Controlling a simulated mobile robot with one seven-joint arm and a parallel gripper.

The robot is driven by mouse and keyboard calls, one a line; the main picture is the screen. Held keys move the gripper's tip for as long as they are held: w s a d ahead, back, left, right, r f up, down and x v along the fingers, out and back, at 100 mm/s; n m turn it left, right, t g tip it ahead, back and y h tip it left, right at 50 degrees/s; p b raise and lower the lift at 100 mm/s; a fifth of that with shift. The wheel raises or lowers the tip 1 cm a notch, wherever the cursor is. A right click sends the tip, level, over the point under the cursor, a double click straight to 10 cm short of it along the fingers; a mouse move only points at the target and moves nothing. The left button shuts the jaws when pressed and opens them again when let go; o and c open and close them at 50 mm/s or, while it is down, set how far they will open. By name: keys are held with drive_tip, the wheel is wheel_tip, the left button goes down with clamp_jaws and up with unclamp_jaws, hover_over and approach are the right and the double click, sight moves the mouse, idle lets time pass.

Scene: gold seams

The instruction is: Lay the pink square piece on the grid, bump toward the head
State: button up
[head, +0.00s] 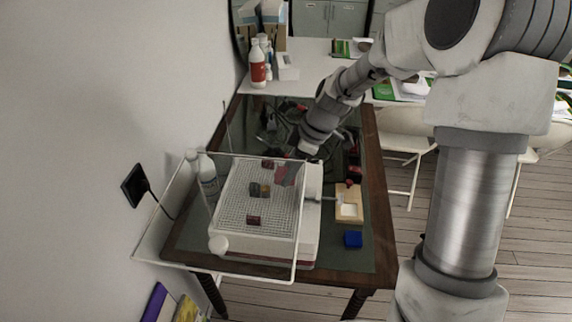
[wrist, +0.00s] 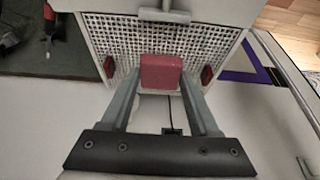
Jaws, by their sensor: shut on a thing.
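The pink square piece (wrist: 161,72) is held between the two fingers of my gripper (wrist: 161,78) in the wrist view, above the white grid (wrist: 122,30). In the head view the piece shows as a pinkish patch (head: 282,173) below my gripper (head: 291,158), over the right far part of the grid (head: 236,205). I cannot make out the bump or which way it faces. Whether the piece touches the grid is also unclear.
Dark red pieces stand on the grid at its far side (head: 267,164) and near side (head: 253,219), with brownish pieces (head: 260,190) between. A wooden tray (head: 349,214) and blue block (head: 353,239) lie right.

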drive_tip(key=shift+f+b, duration=1.45)
drive_tip(key=shift+f, duration=1.2)
drive_tip(key=shift+b, duration=0.7)
drive_tip(key=shift+f+b, duration=0.85)
drive_tip(key=shift+f, duration=0.05)
idle(0.7)
drive_tip(key=o, duration=1.5)
drive_tip(key=shift+o, duration=0.2)
drive_tip(key=shift+s, duration=0.1)
drive_tip(key=shift+r, duration=0.1)
